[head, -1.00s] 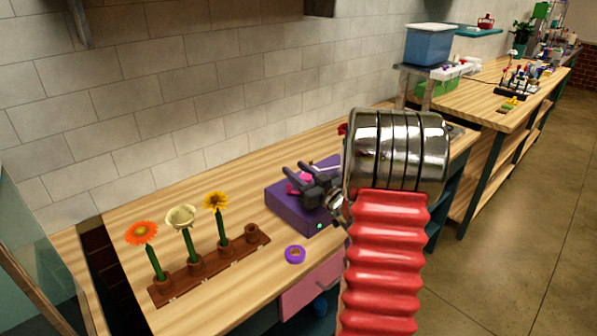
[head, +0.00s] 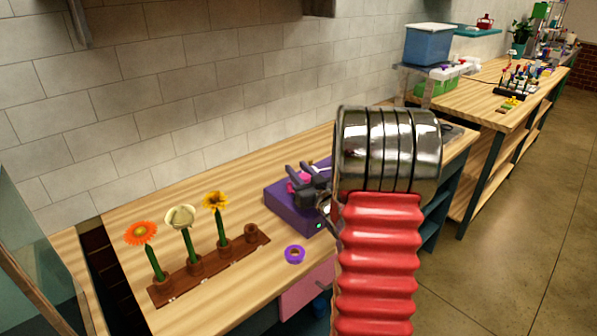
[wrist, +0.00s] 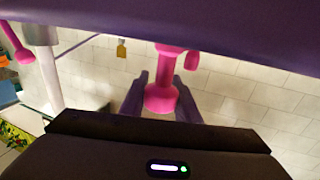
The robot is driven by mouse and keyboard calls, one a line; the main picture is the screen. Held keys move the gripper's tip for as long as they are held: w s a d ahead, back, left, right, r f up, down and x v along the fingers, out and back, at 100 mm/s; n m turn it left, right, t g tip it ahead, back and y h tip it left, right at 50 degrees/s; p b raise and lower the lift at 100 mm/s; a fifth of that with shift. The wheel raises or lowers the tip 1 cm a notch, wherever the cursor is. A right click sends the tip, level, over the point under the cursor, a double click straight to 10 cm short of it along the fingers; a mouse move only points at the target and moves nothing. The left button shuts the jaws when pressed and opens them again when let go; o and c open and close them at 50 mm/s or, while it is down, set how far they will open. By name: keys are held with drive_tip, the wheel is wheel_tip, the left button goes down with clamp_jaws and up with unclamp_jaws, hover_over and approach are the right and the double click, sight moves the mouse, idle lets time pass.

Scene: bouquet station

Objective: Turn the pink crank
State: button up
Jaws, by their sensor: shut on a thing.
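The pink crank (wrist: 160,98) shows in the wrist view, a pink handle with a rounded knob below a purple edge. My gripper (wrist: 160,84) has one dark finger on each side of it and is shut on it. In the head view the gripper (head: 296,177) is over the purple box (head: 300,212), with a little of the pink crank (head: 297,186) showing between the fingers. The box has a small green light on its front. My arm hides the right part of the box.
A brown rack (head: 212,267) with an orange, a cream and a yellow flower stands to the left on the wooden counter. A purple tape roll (head: 294,254) lies in front of the box. A blue bin (head: 429,44) is at the back right.

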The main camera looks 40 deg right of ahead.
drive_tip(key=shift+d+r+m+g+h, duration=0.1)
drive_tip(key=shift+d+m+g+h, duration=0.1)
drive_tip(key=shift+m+h, duration=0.35)
drive_tip(key=shift+d+m+g+h, duration=0.1)
drive_tip(key=shift+m+g+h, duration=0.2)
drive_tip(key=shift+h, duration=0.45)
drive_tip(key=shift+s+d+m+h, duration=0.1)
drive_tip(key=shift+m+h, duration=0.35)
drive_tip(key=shift+h, duration=0.15)
drive_tip(key=o, duration=1)
drive_tip(key=shift+s, duration=0.1)
